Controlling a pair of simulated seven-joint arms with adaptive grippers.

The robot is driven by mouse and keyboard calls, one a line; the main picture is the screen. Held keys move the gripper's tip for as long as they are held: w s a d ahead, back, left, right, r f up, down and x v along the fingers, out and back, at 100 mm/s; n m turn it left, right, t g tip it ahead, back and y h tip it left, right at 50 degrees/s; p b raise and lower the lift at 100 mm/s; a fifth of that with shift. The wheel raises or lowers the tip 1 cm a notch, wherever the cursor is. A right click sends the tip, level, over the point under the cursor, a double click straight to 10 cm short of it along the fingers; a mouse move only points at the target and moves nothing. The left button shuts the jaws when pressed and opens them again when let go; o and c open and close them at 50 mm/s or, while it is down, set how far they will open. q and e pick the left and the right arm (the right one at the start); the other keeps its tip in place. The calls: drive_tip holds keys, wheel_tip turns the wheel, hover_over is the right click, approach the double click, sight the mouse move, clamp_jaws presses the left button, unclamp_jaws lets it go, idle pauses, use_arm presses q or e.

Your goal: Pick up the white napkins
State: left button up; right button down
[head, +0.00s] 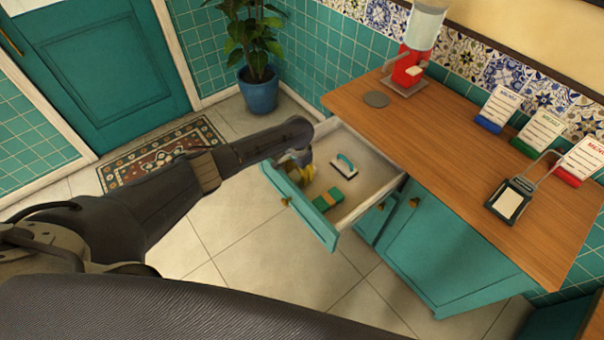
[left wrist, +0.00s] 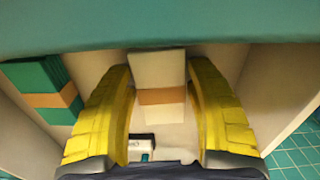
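The white napkins (left wrist: 158,68) are a stack with an orange-tan band in the left wrist view. They lie in the open drawer and are not clearly visible in the head view, where my left gripper covers that area. My left gripper (head: 299,163) reaches down into the drawer near its front panel. In the left wrist view its yellow fingers (left wrist: 158,90) are spread apart, one on each side of the white stack. I cannot tell whether they touch it. My right gripper is not in view.
Banded green napkins (head: 327,199) and a white item with a teal handle (head: 345,166) share the drawer (head: 372,190). The wooden counter (head: 450,160) above holds a red dispenser (head: 408,70), menu stands (head: 537,133) and a dark metal holder (head: 510,203).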

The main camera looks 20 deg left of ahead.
use_arm(q)
drive_tip(key=c, duration=0.7)
drive_tip(key=shift+c, duration=0.2)
drive_tip(key=shift+r, duration=0.1)
